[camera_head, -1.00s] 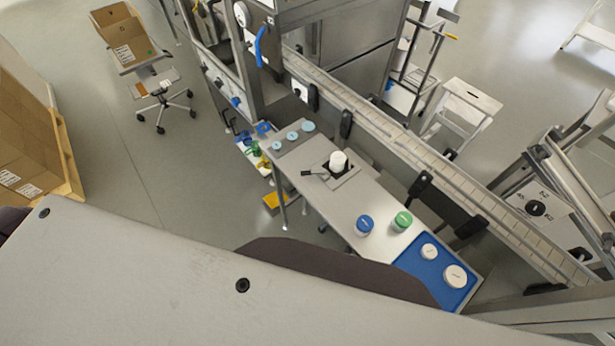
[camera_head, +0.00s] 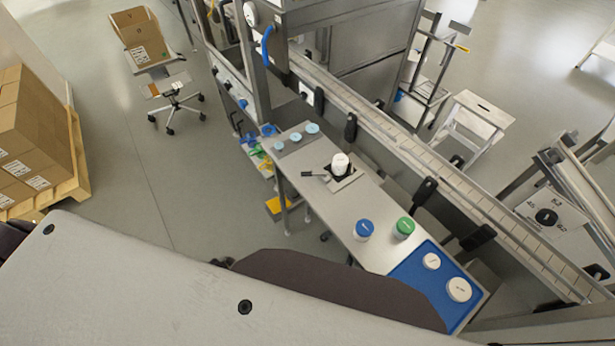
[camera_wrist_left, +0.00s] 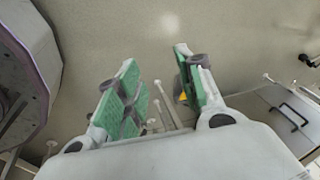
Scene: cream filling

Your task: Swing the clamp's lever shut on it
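The clamp (camera_head: 341,178) is a small dark fixture on the narrow steel bench. A white jar (camera_head: 340,164) stands upright in it. The clamp's lever (camera_head: 313,174) has a dark handle and sticks out to the left of the jar. In the left wrist view my left gripper (camera_wrist_left: 162,95) has its two green-padded fingers wide apart with nothing between them. The floor and thin bench legs show beyond the fingers. In the head view neither gripper shows. My own grey body covers the lower part of that view.
A blue-lidded jar (camera_head: 364,229) and a green-lidded jar (camera_head: 403,228) stand nearer on the bench, beside a blue mat (camera_head: 408,272) with white lids. Several pale blue discs (camera_head: 296,137) lie at the far end. A conveyor (camera_head: 440,172) runs along the right side.

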